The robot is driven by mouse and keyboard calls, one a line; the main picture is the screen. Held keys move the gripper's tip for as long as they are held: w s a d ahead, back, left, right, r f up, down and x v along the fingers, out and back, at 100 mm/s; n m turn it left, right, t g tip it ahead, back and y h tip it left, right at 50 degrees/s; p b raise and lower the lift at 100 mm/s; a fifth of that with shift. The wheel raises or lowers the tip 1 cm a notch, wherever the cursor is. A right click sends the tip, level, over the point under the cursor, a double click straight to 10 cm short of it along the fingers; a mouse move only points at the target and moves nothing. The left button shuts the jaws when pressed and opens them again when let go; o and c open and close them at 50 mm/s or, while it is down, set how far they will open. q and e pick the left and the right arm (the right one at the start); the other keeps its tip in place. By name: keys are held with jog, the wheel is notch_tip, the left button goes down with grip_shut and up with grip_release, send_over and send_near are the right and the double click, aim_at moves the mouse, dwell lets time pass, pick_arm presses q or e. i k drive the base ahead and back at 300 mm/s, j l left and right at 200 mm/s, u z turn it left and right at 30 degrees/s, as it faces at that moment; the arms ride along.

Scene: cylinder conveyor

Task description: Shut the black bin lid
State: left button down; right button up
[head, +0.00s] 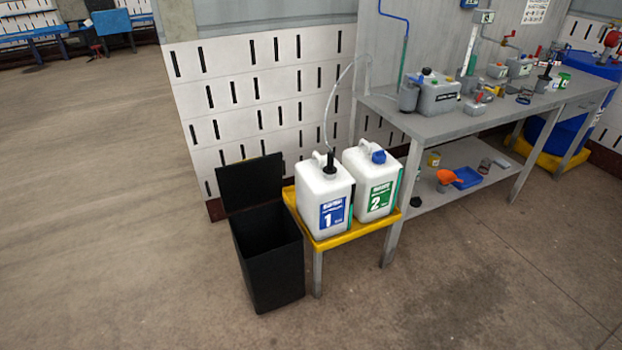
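The black bin (273,270) stands on the floor left of a yellow-topped stand. Its black lid (250,182) is open and stands upright at the back of the bin, near the white slotted wall. The dark inside of the bin shows, and I cannot make out anything in it. Neither of my grippers is in the head view.
Two white canisters, number 1 (324,200) and number 2 (373,182), stand on the yellow stand (345,239) right beside the bin. A grey workbench (440,124) with bottles and tools is further right. The floor left of and before the bin is clear.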

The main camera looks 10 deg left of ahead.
aim_at(249, 181)
jog(key=i+j+z, duration=0.2)
jog(key=j+z, duration=0.2)
jog(key=i+j+z, duration=0.1)
jog(key=j+z, duration=0.25)
jog(key=i+j+z, duration=0.1)
jog(key=j+z, duration=0.75)
jog(key=j, duration=0.5)
jog(key=j+z, duration=0.1)
jog(key=j, duration=0.45)
jog(key=k+j+z, duration=0.1)
jog(key=j, duration=0.45)
jog(key=k+j+z, duration=0.1)
jog(key=j, duration=0.5)
jog(key=k+j, duration=0.1)
jog(key=j, duration=0.4)
jog(key=k+j, duration=0.1)
jog(key=j, duration=0.95)
jog(key=k, duration=0.05)
